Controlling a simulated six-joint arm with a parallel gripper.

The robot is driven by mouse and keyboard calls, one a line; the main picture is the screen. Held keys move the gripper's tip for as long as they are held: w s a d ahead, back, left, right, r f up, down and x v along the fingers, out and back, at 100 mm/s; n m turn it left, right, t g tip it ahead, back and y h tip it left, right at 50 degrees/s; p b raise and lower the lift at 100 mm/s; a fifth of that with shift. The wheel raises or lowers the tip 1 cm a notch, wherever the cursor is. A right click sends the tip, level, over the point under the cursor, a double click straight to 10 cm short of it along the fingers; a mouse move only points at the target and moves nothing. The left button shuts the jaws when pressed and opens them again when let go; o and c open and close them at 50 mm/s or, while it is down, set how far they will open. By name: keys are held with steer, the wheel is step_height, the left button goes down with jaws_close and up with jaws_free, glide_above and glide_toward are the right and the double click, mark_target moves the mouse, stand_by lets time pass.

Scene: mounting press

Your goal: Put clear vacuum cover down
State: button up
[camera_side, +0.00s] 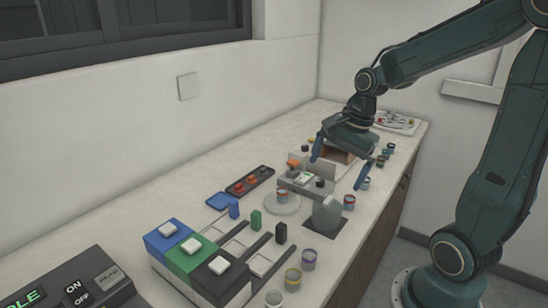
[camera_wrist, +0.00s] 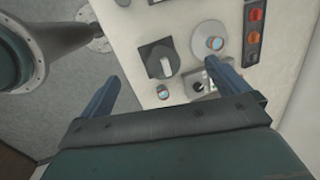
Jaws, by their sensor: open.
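My gripper (camera_side: 340,165) is open, with its two fingers wide apart above the bench. The fingers also show in the wrist view (camera_wrist: 166,78), with nothing held between them. The plate shows in the wrist view (camera_wrist: 198,46) too, beyond the fingertips. I cannot make out a clear vacuum cover for certain; a transparent one around the jar is too faint to tell. The gripper is apart from the plate.
A grey fixture on a dark square base (camera_side: 325,215) stands right of the plate. Several small jars (camera_side: 309,260) line the bench's front edge. A dark strip with red buttons (camera_side: 250,181) and blue, green and black blocks (camera_side: 190,250) lie left.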

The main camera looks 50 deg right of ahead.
steer(key=s+a+r+n+t, duration=0.1)
steer(key=s+a+r+n, duration=0.2)
steer(key=n, duration=0.6)
steer(key=s+a+r+n+t, duration=0.2)
steer(key=s+a+r+n, duration=0.2)
steer(key=s+a+n, duration=0.3)
steer(key=n, duration=0.2)
steer(key=shift+a+n+h, duration=0.15)
steer(key=shift+n+h, duration=0.25)
